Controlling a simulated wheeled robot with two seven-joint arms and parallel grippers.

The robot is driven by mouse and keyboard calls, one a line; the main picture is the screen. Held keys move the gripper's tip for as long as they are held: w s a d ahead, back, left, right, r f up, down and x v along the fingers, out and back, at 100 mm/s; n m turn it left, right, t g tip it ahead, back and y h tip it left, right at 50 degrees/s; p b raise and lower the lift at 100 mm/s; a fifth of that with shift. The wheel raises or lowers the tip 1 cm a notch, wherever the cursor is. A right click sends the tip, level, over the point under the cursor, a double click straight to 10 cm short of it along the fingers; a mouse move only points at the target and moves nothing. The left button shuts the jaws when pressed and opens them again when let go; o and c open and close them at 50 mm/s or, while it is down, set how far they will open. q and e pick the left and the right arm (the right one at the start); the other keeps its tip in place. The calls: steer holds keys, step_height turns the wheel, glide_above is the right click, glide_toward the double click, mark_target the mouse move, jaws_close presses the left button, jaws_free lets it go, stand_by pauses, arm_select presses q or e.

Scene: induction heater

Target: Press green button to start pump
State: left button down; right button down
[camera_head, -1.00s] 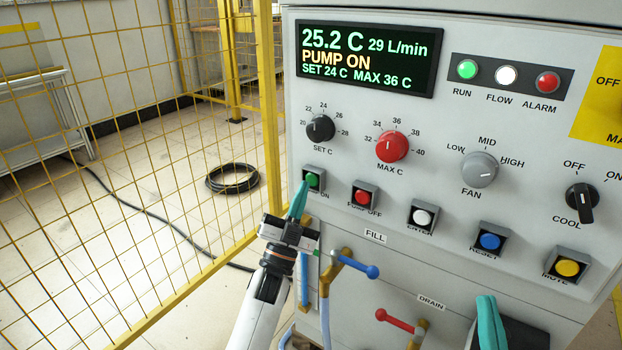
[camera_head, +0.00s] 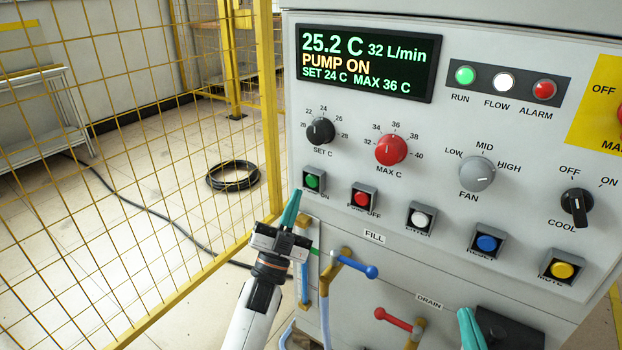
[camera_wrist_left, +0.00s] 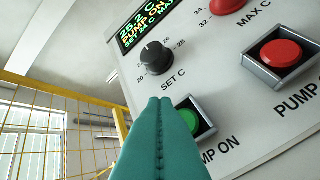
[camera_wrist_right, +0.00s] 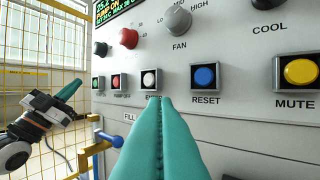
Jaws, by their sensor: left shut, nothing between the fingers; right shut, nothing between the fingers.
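The green PUMP ON button (camera_head: 312,181) sits in a square dark frame at the lower left of the grey panel. It also shows in the left wrist view (camera_wrist_left: 188,119), partly behind my fingertips. My left gripper (camera_head: 293,197) is shut and empty, its teal tips just below and left of the button, apart from it in the head view. The display (camera_head: 366,62) reads PUMP ON, 25.2 C and 32 L/min. My right gripper (camera_head: 466,315) is shut and empty, low in front of the panel; its fingers fill the lower middle of the right wrist view (camera_wrist_right: 160,105).
The red PUMP OFF button (camera_head: 362,198) is right beside the green one. A white button (camera_head: 421,217), blue RESET (camera_head: 487,243) and yellow MUTE (camera_head: 562,269) follow. Blue (camera_head: 370,271) and red (camera_head: 394,318) valve handles jut out below. A yellow mesh fence (camera_head: 130,200) stands left.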

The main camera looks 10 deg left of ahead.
arm_select(q)
steer(key=shift+s+a+p, duration=0.25)
steer(key=shift+s+p, duration=0.05)
steer(key=shift+s, duration=0.3)
steer(key=shift+s+a+p, duration=0.2)
steer(key=shift+s+p, duration=0.05)
steer(key=shift+s, duration=0.3)
arm_select(e)
steer(key=shift+d+f+g+h, duration=0.2)
steer(key=shift+f+g+h, duration=0.1)
steer(key=shift+f+g, duration=0.75)
steer(key=shift+d+f+g+h, duration=0.15)
steer(key=shift+f+g+h, duration=0.15)
steer(key=shift+f+g, duration=0.75)
steer(key=shift+f+t, duration=0.3)
